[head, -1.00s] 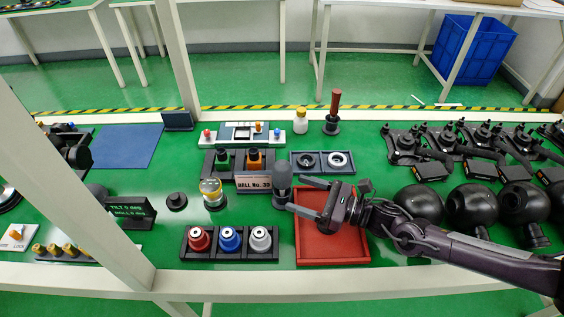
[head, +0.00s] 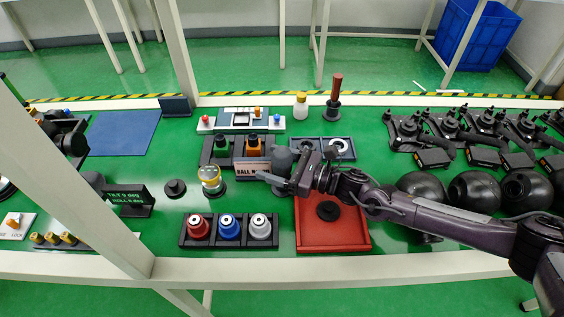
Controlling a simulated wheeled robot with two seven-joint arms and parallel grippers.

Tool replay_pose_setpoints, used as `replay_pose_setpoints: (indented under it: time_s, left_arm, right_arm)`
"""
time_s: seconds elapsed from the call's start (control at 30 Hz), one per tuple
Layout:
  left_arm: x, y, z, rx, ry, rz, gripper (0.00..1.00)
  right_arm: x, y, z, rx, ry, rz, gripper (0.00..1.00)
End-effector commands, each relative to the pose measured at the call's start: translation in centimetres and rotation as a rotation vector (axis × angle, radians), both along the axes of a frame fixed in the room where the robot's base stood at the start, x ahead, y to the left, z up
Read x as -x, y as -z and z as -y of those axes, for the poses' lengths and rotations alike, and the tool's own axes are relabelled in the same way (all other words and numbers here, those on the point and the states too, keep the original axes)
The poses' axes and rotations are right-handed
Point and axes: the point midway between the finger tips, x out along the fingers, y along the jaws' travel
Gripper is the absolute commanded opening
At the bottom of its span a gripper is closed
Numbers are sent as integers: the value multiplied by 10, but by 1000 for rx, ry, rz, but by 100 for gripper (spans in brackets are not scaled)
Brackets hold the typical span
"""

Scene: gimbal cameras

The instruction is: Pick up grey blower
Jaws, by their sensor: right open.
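The grey blower (head: 281,159) stands upright on the green table in the head view, just behind the left part of the red tray (head: 312,245). Its rounded grey top shows; its lower part is hidden by my right gripper (head: 279,166). The right gripper comes in from the right and is open. One finger reaches along the near side of the blower and the other is on its far right side. I cannot tell whether either finger touches it.
A black round piece (head: 328,211) lies in the red tray. A black rack (head: 184,241) with red, blue and white-grey jars is in front left. A ball sign (head: 252,168) and a glass jar (head: 211,180) stand left of the blower. Black dome cameras (head: 473,192) crowd the right.

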Motion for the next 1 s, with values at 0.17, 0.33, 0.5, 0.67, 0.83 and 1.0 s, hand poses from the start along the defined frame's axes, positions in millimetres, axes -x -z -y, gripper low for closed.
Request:
replay_pose_setpoints:
  time_s: [0.17, 0.33, 0.5, 0.67, 0.83, 1.0]
  left_arm:
    - [0, 0, 0, 0, 0, 0, 36]
    - [0, 0, 0, 0, 0, 0, 36]
    - [0, 0, 0, 0, 0, 1, 36]
    - [-1, 0, 0, 0, 0, 1, 36]
    - [-1, 0, 0, 0, 0, 1, 36]
    - [0, 2, 0, 0, 0, 1, 36]
  right_arm:
    - [0, 0, 0, 0, 0, 0, 57]
    - [0, 0, 0, 0, 0, 0, 35]
    - [0, -1, 0, -1, 0, 0, 19]
    - [0, -1, 0, -1, 0, 0, 19]
    - [-1, -8, 1, -1, 1, 2, 19]
    - [0, -30, 1, -1, 1, 5, 19]
